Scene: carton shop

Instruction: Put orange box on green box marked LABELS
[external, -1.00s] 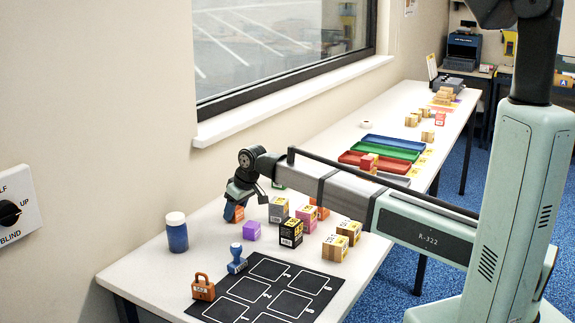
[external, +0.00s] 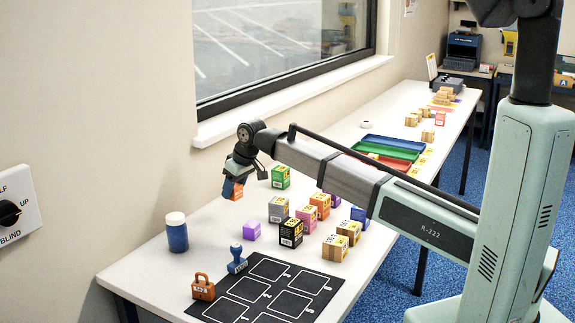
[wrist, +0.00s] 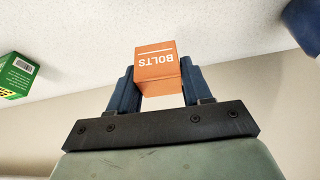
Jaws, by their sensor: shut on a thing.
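My gripper (external: 234,185) is shut on an orange box (external: 237,193) and holds it above the table near the wall. In the wrist view the orange box (wrist: 158,68) sits between the two blue fingers and reads BOLTS upside down. A green box (external: 280,177) with a yellow patch stands on the table to the right of my gripper. A green box also shows at the left edge of the wrist view (wrist: 15,76), with a white barcode label. I cannot read LABELS on it in either view.
A purple block (external: 251,231), grey box (external: 278,210), black box (external: 291,233), pink box (external: 306,219) and another orange box (external: 320,205) stand close together in front of the green box. A blue-and-white jar (external: 177,232) stands left. Coloured trays (external: 390,152) lie farther back.

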